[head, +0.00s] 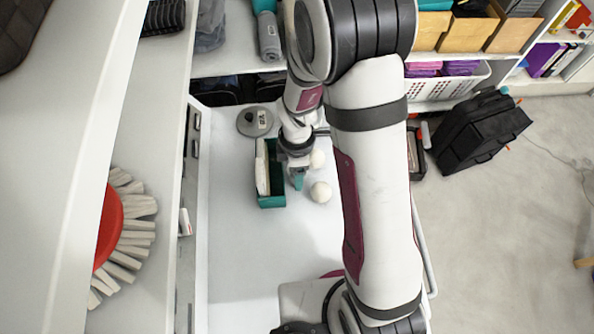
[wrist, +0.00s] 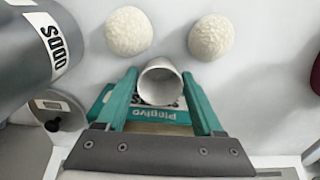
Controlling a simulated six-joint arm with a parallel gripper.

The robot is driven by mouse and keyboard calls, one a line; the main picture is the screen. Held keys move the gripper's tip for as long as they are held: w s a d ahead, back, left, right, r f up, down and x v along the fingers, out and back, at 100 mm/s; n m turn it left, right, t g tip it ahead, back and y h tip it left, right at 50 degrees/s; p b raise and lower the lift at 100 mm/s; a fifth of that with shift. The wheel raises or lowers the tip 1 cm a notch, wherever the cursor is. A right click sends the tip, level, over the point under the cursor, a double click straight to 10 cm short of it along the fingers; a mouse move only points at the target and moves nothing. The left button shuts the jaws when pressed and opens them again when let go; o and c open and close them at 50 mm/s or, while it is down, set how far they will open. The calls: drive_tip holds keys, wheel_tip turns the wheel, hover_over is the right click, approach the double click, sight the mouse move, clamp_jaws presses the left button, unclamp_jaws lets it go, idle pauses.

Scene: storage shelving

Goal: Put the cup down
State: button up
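The cup (wrist: 155,88) is white and shows in the wrist view between the two teal fingers of my gripper (wrist: 160,76). The fingertips are against its sides, one left and one right, and its round opening faces the camera. In the head view my gripper (head: 298,182) is low over the white surface (head: 245,245), beside a green box (head: 271,201). The cup is hidden there. I cannot tell whether the cup touches the surface.
Two rough white balls (wrist: 128,31) (wrist: 211,38) lie just beyond the cup. A green lettered box (wrist: 155,114) is behind the fingers. A grey disc (head: 250,123) with a label lies at the back left. The front of the surface is clear.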

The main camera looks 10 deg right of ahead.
clamp_jaws()
drive_tip(key=shift+r, duration=0.45)
wheel_tip(320, 180, up, 3)
drive_tip(key=shift+w+r, duration=0.1)
drive_tip(key=s+d+r, duration=0.4)
drive_tip(key=d+r, duration=0.3)
drive_tip(key=d, duration=0.4)
drive_tip(key=w+a+r+m, duration=0.2)
drive_tip(key=w+r+m, duration=0.1)
drive_tip(key=r+m, duration=0.5)
drive_tip(key=w+a+r+m, duration=0.2)
drive_tip(key=w+r+m, duration=0.2)
drive_tip(key=r+m, duration=0.4)
drive_tip(key=shift+a+r+m, duration=0.15)
drive_tip(key=shift+a+m, duration=0.25)
drive_tip(key=shift+m, duration=0.6)
